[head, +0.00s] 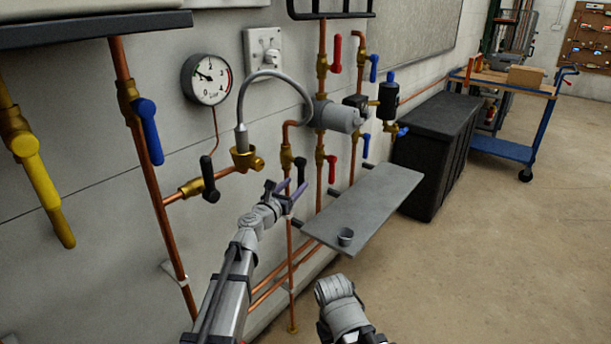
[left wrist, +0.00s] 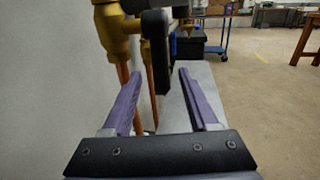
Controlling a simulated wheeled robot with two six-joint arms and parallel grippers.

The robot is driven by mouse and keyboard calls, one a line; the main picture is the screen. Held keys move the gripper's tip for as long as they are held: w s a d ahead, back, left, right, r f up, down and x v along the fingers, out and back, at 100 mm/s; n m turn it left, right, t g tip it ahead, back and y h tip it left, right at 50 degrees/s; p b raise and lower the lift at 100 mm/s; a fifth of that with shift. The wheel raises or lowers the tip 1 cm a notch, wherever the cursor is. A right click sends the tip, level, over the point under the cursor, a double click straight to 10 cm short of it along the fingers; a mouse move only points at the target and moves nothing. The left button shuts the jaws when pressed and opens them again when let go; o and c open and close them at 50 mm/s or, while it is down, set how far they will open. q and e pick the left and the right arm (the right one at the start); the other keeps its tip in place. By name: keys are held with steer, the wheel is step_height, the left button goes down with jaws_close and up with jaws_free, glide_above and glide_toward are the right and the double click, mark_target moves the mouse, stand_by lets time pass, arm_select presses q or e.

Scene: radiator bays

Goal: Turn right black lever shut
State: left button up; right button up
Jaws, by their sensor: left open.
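The right black lever (head: 301,170) hangs down beside a brass valve (head: 286,158) on a vertical copper pipe. In the left wrist view the lever (left wrist: 157,55) hangs between the two fingers, apart from both as far as I can see. My left gripper (head: 288,188) is open, with purple fingers just below and around the lever's lower end; it also shows in the left wrist view (left wrist: 160,73). Another black lever (head: 208,179) hangs on a horizontal pipe farther left. My right arm shows at the bottom, but its fingers are not visible.
A pressure gauge (head: 207,79) and a grey hose (head: 287,74) are above. Red levers (head: 332,168) sit close to the right.

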arm_select(q)
steer(key=x, duration=0.7)
steer(key=shift+w+d, duration=0.2)
steer(key=shift+w, duration=0.1)
jaws_close()
stand_by(1.2)
